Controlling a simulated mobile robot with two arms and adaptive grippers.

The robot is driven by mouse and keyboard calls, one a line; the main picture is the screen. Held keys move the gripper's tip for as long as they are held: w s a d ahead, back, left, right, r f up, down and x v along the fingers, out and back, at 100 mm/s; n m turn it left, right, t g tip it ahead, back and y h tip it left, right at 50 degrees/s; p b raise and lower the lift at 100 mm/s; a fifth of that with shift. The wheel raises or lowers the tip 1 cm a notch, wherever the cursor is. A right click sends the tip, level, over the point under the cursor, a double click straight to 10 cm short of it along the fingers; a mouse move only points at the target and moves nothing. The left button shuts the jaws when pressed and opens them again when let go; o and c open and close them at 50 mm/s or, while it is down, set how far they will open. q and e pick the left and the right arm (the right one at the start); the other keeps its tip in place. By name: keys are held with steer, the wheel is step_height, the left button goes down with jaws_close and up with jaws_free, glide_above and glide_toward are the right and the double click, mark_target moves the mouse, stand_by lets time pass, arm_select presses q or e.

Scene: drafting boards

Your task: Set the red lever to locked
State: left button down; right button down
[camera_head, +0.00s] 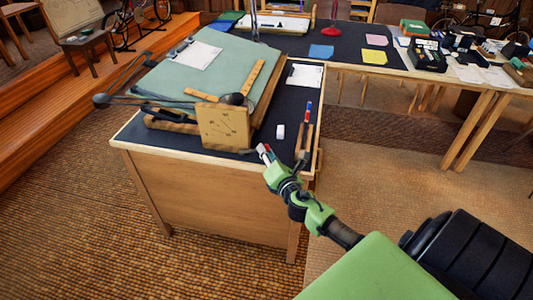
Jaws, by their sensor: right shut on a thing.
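My right gripper (266,153) is at the front edge of the near drafting table. It is shut on a small red piece (268,147), which looks to be the red lever. The fingers hide most of it, so its angle and setting cannot be told. Left of the gripper, a square wooden plate (222,125) with dark markings stands upright at the front of the tilted green drafting board (215,68). The markings are too small to read. My left gripper is not in view.
A white block (280,131) lies just beyond the right gripper. A red and blue item (308,111) and wooden pieces stand near the table's right edge. Dark rods with ball ends flank the board. Open floor (370,180) lies right of the table.

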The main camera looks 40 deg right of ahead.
steer(key=shift+s+a+f, duration=0.15)
steer(key=shift+a+f, duration=0.05)
steer(key=shift+f, duration=0.4)
steer(key=c, duration=1.8)
jaws_free()
steer(key=shift+c, duration=0.2)
steer(key=shift+o, duration=0.3)
steer(key=shift+d, duration=0.1)
steer(key=shift+r, duration=0.1)
steer(key=shift+r, duration=0.1)
steer(key=v, duration=1.1)
steer(key=shift+s, duration=0.3)
steer(key=shift+r, duration=0.1)
